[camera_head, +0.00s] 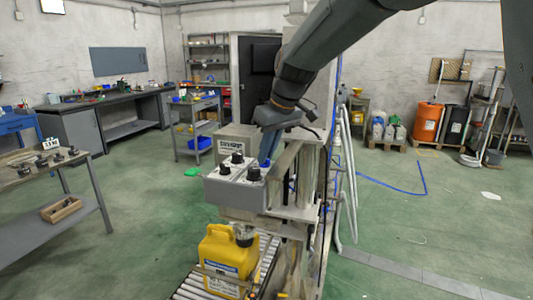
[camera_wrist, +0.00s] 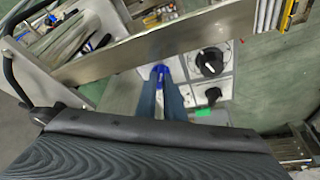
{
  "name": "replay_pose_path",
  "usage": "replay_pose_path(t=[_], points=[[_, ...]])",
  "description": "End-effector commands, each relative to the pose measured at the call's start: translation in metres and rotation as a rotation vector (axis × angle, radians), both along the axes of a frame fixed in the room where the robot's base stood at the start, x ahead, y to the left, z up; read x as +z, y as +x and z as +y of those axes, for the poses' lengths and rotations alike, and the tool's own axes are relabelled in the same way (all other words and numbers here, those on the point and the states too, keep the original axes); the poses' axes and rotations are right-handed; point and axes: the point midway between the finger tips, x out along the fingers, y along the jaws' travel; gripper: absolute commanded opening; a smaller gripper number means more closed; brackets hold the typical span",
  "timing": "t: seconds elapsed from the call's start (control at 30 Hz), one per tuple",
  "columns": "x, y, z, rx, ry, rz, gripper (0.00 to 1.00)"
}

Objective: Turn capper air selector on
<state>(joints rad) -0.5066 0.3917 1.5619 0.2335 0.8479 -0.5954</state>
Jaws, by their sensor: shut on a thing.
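A grey control box (camera_head: 235,196) carries several black selector knobs on its top, including a front right knob (camera_head: 254,174) and a front left knob (camera_head: 224,171). My gripper (camera_head: 265,163) reaches down to the box's back right part, its blue fingertips close together at the top face. In the wrist view the blue fingertips (camera_wrist: 160,70) are shut at the panel, beside a large black knob (camera_wrist: 210,62) and a smaller knob (camera_wrist: 213,95). What they grip is hidden between them; it looks like a selector on this panel. I cannot read the labels.
A metal frame (camera_head: 290,175) stands close on the right of the box; its grey bar (camera_wrist: 140,45) crosses the wrist view near my fingers. A yellow jug (camera_head: 222,258) stands on the roller conveyor below. Open green floor lies to the left.

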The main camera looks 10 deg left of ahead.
Motion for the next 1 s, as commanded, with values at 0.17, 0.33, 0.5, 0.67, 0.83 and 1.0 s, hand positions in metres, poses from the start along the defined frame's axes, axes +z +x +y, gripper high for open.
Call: replay_pose_path(t=[0.17, 0.33, 0.5, 0.67, 0.83, 1.0], points=[[-0.0007, 0.0013, -0.0007, 0.049, 0.000, 0.000, 0.00], [-0.0016, 0.0027, -0.0009, 0.152, 0.000, 0.000, 0.00], [-0.0021, 0.0046, -0.0013, 0.297, 0.002, 0.001, 0.00], [-0.0016, 0.0056, -0.0013, 0.451, 0.001, 0.000, 0.00], [-0.0011, 0.0070, -0.0013, 0.612, 0.001, -0.001, 0.00], [-0.0004, 0.0083, -0.0011, 0.760, 0.002, -0.001, 0.00]])
